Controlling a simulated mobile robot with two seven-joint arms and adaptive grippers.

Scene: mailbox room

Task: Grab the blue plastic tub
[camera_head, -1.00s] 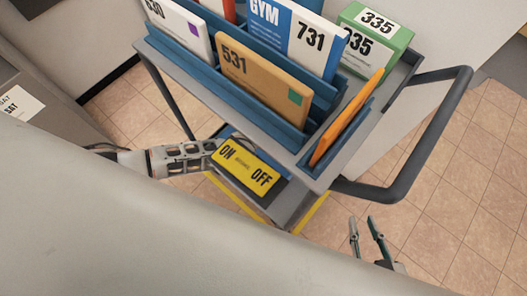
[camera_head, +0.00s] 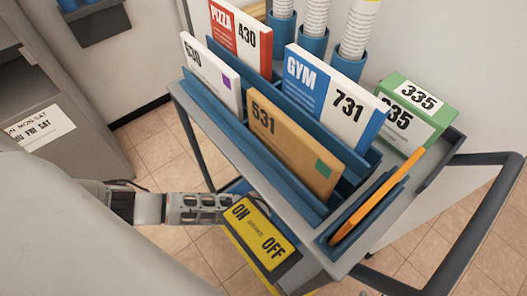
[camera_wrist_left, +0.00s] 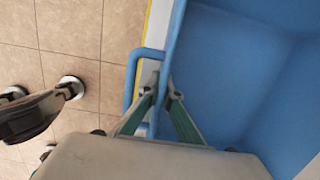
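The blue plastic tub (camera_wrist_left: 220,70) fills the right of the left wrist view, its inside showing. A blue loop-like handle (camera_wrist_left: 131,85) stands out from its left side. In the head view it is mostly hidden under the cart's top, with only a bit of blue showing above the yellow ON/OFF sign. My left gripper (camera_wrist_left: 162,96) is at the tub's edge, one finger on each side of the rim. The fingers stand apart, and I see no clear contact. In the head view my left arm reaches behind the sign, its fingers hidden. My right gripper is not clearly visible.
The grey cart (camera_head: 300,262) carries upright parcels, blue dividers, a green box (camera_head: 414,108) and paper tubes (camera_head: 316,35). The yellow ON/OFF sign (camera_head: 259,231) hangs at its near side. A dark push handle (camera_head: 468,228) sticks out right. Tiled floor (camera_head: 160,155) is open at left.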

